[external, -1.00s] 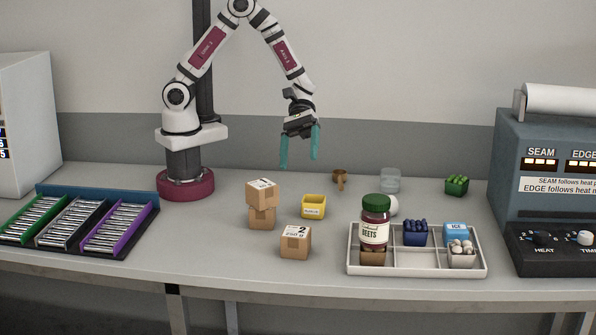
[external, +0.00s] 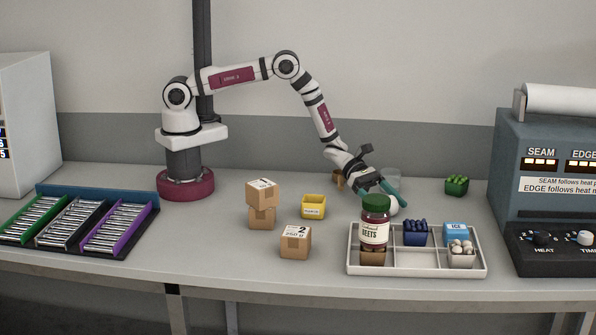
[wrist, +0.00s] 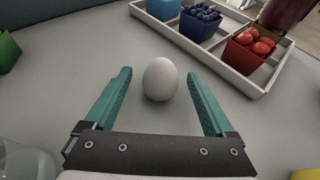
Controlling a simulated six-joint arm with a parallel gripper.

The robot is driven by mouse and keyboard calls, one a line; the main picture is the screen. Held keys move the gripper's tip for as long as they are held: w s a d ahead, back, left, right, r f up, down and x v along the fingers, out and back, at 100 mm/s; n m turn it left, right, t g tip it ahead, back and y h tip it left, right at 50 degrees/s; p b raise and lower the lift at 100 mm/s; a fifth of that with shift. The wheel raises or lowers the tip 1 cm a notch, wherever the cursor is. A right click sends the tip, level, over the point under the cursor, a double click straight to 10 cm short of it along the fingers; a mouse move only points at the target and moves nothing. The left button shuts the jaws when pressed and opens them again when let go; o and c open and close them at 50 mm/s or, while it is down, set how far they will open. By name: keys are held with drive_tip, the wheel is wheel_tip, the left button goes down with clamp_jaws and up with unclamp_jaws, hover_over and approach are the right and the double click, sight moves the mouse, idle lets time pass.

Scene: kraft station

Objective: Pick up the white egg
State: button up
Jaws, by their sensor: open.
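The white egg (wrist: 160,79) stands on the table between the fingertips of my gripper (wrist: 160,88) in the wrist view, with a gap on each side. My gripper is open, its teal fingers straddling the egg without visible contact. In the external view my gripper (external: 388,196) reaches down behind the beets jar. The egg (external: 393,208) shows there only partly, hidden by the jar and a finger.
The white divided tray (external: 417,272) is just in front of the egg, holding the beets jar (external: 375,232), a blueberry box (external: 415,237) and other small boxes. A clear cup (external: 391,178) and a green box (external: 456,186) stand behind. Stacked cartons (external: 262,216) are left.

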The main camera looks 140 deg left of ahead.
drive_tip(key=shift+w+f, duration=0.25)
drive_tip(key=shift+w, duration=0.3)
drive_tip(key=c, duration=1.1)
drive_tip(key=shift+o, duration=0.2)
drive_tip(key=shift+r, duration=0.15)
